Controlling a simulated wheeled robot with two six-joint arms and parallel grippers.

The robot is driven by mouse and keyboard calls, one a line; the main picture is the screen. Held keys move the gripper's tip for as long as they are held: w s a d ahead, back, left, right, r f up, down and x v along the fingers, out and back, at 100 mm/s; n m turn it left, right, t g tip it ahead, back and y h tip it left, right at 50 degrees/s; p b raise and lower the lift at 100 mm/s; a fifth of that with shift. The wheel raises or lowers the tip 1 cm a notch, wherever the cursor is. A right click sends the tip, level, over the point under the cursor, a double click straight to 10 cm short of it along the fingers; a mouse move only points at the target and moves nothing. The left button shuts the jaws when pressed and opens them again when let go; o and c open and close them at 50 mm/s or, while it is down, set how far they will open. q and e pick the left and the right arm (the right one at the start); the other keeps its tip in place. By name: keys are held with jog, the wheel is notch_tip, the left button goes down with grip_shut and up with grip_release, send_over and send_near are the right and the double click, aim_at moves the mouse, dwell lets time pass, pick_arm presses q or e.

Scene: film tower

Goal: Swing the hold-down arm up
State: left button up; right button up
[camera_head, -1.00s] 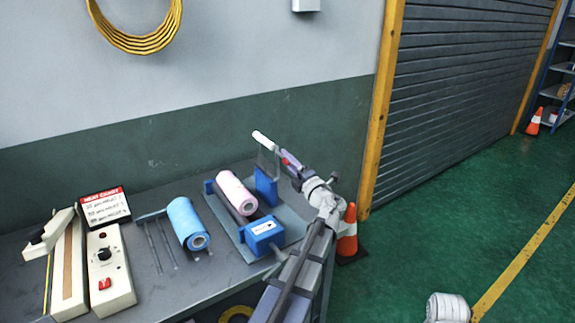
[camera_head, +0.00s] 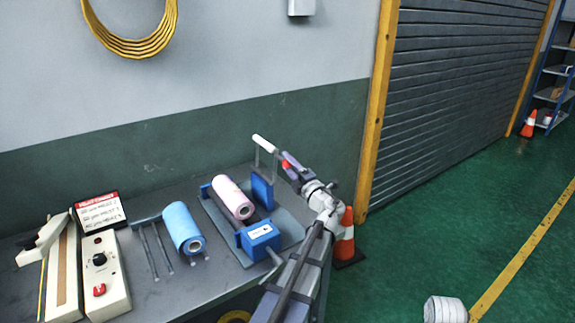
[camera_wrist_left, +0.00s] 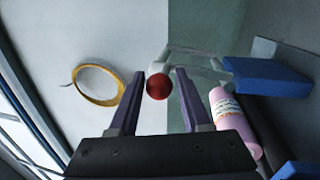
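The hold-down arm (camera_head: 275,157) stands raised above the blue bracket at the back right of the film unit, with a white bar at its top. Its red knob (camera_head: 285,163) is at my left gripper's fingertips (camera_head: 289,165). In the left wrist view the red knob (camera_wrist_left: 158,87) sits between the two spread fingers (camera_wrist_left: 160,75), with a small gap visible beside it. The pale arm runs to the right behind it toward the blue bracket (camera_wrist_left: 268,77). A pink film roll (camera_head: 233,196) lies in the blue cradle. My right gripper is not in view.
A blue roll (camera_head: 184,228) lies on the bench left of the unit. A heat chart (camera_head: 100,211) and a control box (camera_head: 103,274) stand further left. A traffic cone (camera_head: 345,238) stands on the floor right of the bench.

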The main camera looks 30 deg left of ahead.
pick_arm(q)
jog(key=shift+o, duration=1.3)
jog(key=b+v, duration=0.1)
jog(key=v, duration=0.6)
jog(key=shift+s+d, duration=0.2)
jog(key=shift+d, duration=0.1)
jog(key=shift+f, duration=0.1)
jog(key=s+d+f+n+g+h+p, duration=0.2)
jog(key=s+d+f+n+h, duration=0.2)
jog(key=d+f+n, duration=0.45)
jog(key=s+d+f+n+g+h+p, duration=0.15)
jog(key=s+d+f+n+h, duration=0.3)
jog(key=n, duration=0.75)
jog(key=s+d+f+n+g+h+p, duration=0.1)
jog(key=s+d+f+n+g+h, duration=0.1)
jog(key=s+d+n, duration=0.4)
jog(key=s+d+f+n+g+h+p, duration=0.2)
jog(key=s+d+n+h, duration=0.4)
jog(key=d, duration=0.9)
notch_tip(320, 180, down, 2)
jog(key=s+n+g, duration=0.1)
jog(key=n, duration=0.2)
jog(key=shift+s+d+n+h, duration=0.25)
jog(key=shift+s+n+h, duration=0.05)
jog(key=shift+n+h, duration=0.05)
